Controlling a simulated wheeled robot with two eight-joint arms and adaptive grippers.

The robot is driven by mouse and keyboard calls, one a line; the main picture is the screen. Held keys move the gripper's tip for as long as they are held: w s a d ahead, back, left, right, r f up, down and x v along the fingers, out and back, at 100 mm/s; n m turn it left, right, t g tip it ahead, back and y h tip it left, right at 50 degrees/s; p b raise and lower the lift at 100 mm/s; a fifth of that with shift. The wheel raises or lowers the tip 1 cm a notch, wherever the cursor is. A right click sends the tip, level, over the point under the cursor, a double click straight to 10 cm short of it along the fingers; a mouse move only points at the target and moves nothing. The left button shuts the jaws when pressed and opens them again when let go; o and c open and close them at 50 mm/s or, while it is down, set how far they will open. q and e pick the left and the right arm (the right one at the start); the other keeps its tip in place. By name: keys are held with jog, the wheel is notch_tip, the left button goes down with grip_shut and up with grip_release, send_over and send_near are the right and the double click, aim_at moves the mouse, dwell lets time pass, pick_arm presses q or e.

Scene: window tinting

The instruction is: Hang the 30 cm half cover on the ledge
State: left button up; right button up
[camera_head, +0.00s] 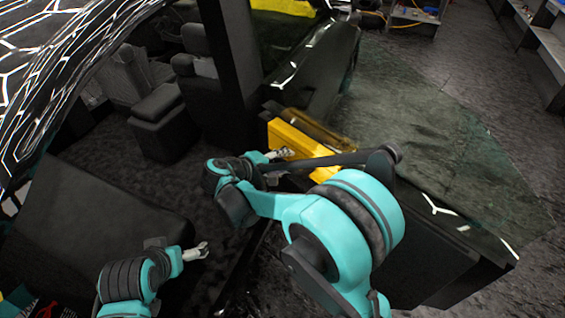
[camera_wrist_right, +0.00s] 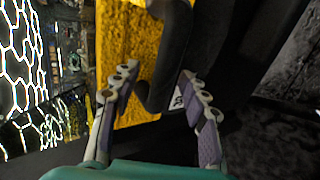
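A yellow cover (camera_head: 300,143) lies along the inner top edge of the open car door (camera_head: 430,200); my right arm hides part of it. The same yellow fabric fills the upper left of the right wrist view (camera_wrist_right: 135,40). My right gripper (camera_head: 281,153) is at the cover's near side in the head view. In the wrist view its fingers (camera_wrist_right: 157,73) are spread apart, with a dark curved door part behind and between them and nothing visibly pinched. My left gripper (camera_head: 203,250) is open and empty over the dark car interior, at lower left.
The door's clear window glass (camera_head: 440,120) spreads to the right of the cover. Dark seats (camera_head: 130,80) and a B-pillar (camera_head: 235,60) stand at upper left. Another yellow piece (camera_head: 285,6) shows at the top. Bare floor (camera_head: 470,60) lies beyond the door.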

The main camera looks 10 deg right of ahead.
jog(key=v, duration=1.2)
dwell(0.4)
jog(key=s+d+f+m+g+y, duration=0.2)
jog(key=s+d+y, duration=0.4)
jog(key=d, duration=0.6)
jog(key=s+d+f+m+t+y, duration=0.2)
jog(key=s+f+m+y, duration=0.1)
jog(key=s, duration=0.8)
jog(key=shift+s+d+m+y, duration=0.2)
jog(key=shift+d+m+y, duration=0.15)
jog(key=shift+m+y, duration=0.4)
